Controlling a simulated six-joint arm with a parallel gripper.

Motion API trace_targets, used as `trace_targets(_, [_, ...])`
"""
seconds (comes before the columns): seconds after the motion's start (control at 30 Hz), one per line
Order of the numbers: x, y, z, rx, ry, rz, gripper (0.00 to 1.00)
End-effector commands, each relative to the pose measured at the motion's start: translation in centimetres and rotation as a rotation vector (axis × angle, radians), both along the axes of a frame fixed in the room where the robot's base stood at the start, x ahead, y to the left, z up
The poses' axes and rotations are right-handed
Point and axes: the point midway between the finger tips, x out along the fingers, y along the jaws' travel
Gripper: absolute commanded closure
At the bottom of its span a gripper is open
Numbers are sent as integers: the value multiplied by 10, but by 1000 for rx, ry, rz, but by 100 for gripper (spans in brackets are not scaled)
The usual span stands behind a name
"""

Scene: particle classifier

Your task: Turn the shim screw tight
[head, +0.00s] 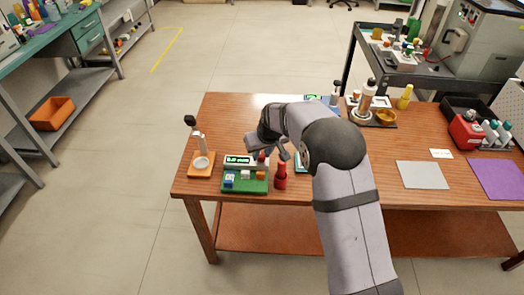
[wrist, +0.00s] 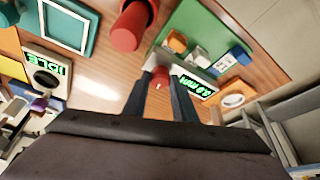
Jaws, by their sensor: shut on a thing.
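The shim screw appears to be the small red knob (head: 262,156) beside the lit display (head: 239,160) at the back of the green board (head: 232,188). The red knob (wrist: 158,78) also shows in the wrist view between my two fingertips. My gripper (head: 266,150) is shut on it, one finger on each side. The same display (wrist: 195,87) shows beside the right finger. Its digits are too small to read surely. The knob's lower part and any thread are hidden.
A taller red cylinder (head: 281,176) stands close to the green board's right edge. Small blocks (head: 246,179) sit on the board. A stand on an orange base (head: 202,171) is to the left. A teal-framed piece (wrist: 66,25) and a device reading IDLE (wrist: 48,70) are nearby.

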Motion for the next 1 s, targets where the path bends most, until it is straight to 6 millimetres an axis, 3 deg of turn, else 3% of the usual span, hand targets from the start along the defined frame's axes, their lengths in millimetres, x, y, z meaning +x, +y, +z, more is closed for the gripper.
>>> trace_targets(0.4, [-1, 2, 0, -1, -1, -229, 98])
trace_targets(0.97, [-1, 2, 0, 1, 0, -282, 98])
trace_targets(1.0, [-1, 2, 0, 1, 0, -282, 73])
